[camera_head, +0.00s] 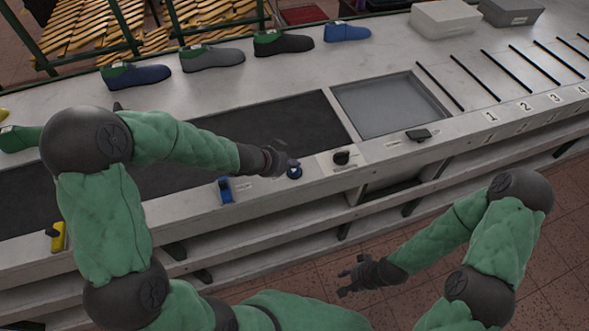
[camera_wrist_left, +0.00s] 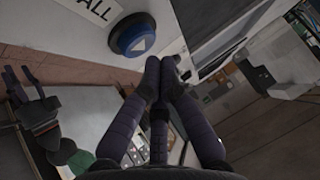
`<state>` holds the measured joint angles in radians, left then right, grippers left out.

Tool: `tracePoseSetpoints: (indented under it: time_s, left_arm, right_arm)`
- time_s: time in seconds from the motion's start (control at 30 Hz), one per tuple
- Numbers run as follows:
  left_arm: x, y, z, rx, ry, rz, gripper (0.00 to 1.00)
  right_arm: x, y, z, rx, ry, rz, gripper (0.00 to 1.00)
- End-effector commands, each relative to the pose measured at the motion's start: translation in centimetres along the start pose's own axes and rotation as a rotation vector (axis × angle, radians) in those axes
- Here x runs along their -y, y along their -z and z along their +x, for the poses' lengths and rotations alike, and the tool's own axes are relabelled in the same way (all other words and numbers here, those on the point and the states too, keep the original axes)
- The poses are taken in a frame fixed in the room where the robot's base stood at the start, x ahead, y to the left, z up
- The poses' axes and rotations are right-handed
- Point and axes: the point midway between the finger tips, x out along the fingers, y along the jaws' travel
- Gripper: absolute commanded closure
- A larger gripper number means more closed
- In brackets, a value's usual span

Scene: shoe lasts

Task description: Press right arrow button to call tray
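The round blue button (camera_head: 294,173) sits on the front edge of the counter. In the left wrist view the blue button (camera_wrist_left: 133,36) shows a white triangle in a dark ring, beside a white label ending in "ALL". My left gripper (camera_head: 288,160) is just above and left of the button in the head view. In the left wrist view the fingertips of my left gripper (camera_wrist_left: 161,66) are close together, empty, and right beside the button; I cannot tell whether they touch it. My right gripper (camera_head: 346,282) hangs in front of the counter, empty, with its fingers apart.
A black knob (camera_head: 341,158) is right of the button, and a blue lever (camera_head: 226,190) is left of it. A grey recessed tray area (camera_head: 390,105) lies beside a dark belt (camera_head: 285,122). Several shoes stand along the back, including a blue one (camera_head: 347,32).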

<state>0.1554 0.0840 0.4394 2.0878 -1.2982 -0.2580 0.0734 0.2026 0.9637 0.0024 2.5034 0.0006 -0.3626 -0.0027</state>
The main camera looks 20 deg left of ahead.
Motion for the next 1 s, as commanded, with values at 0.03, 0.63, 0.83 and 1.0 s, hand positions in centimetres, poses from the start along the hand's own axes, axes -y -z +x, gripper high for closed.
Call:
tracePoseSetpoints:
  time_s: [0.03,0.63,0.83,1.0]
  left_arm:
    - [0.00,0.00,0.00,0.000,0.000,0.000,1.00]
    - [-0.20,-0.49,0.49,0.000,0.000,0.001,1.00]
    - [-0.22,-0.56,0.57,0.000,0.000,0.000,1.00]
    - [-0.22,-0.55,0.56,0.000,0.000,0.000,1.00]
  right_arm:
    - [0.00,0.00,0.00,0.000,0.000,0.000,0.60]
    - [-0.15,0.01,0.43,0.000,0.000,0.000,0.60]
    - [-0.16,0.01,0.46,0.000,0.000,0.000,0.60]
    - [-0.16,0.01,0.45,0.000,0.000,0.000,0.60]
